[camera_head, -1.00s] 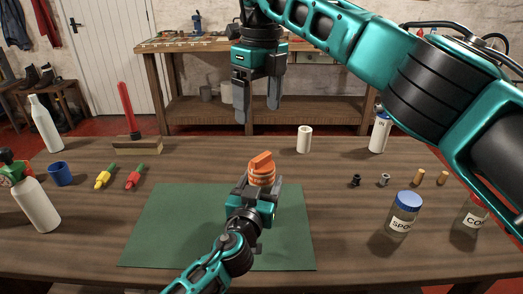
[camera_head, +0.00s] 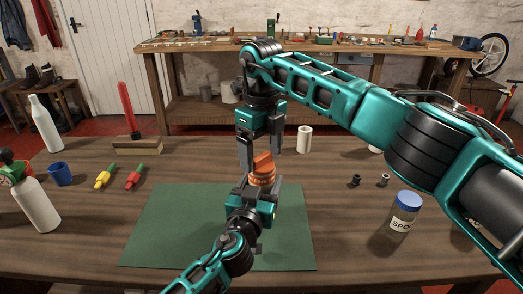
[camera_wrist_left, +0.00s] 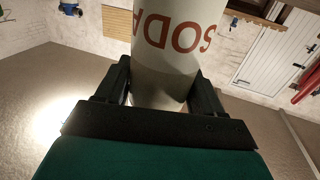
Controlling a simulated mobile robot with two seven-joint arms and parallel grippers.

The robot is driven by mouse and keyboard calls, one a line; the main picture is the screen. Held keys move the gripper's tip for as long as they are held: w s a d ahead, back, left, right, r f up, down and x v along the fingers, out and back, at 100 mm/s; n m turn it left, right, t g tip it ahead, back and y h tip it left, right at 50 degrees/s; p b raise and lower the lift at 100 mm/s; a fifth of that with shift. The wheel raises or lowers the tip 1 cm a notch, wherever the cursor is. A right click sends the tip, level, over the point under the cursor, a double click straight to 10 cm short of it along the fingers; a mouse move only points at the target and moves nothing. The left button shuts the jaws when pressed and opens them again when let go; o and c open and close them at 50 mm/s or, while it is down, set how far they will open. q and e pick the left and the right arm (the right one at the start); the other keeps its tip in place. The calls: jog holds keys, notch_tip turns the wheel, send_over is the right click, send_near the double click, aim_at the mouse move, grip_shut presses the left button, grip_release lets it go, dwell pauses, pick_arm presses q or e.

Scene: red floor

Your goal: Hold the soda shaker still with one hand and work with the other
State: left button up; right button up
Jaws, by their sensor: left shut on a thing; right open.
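The soda shaker shows its orange ribbed cap (camera_head: 262,175) in the head view, above the green mat (camera_head: 165,225). Its pale body (camera_wrist_left: 172,45) with upside-down "SODA" lettering fills the top of the left wrist view. My left gripper (camera_head: 258,191) is shut on the shaker's body, which it mostly hides in the head view; its dark fingers (camera_wrist_left: 163,88) flank the body in the wrist view. My right gripper (camera_head: 261,158) is open, pointing down just over the cap, one finger on each side in the picture. I cannot tell whether it touches the cap.
A jar with a blue lid (camera_head: 402,215) stands right of the mat. Small dark fittings (camera_head: 355,181) and a white cylinder (camera_head: 304,139) lie behind. My right arm hides the back right.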

aim_at(262, 156)
jog(key=shift+c, duration=0.4)
jog(key=c, duration=1)
jog(key=shift+m, duration=2.3)
jog(key=o, duration=1.1)
notch_tip(262, 156, up, 12)
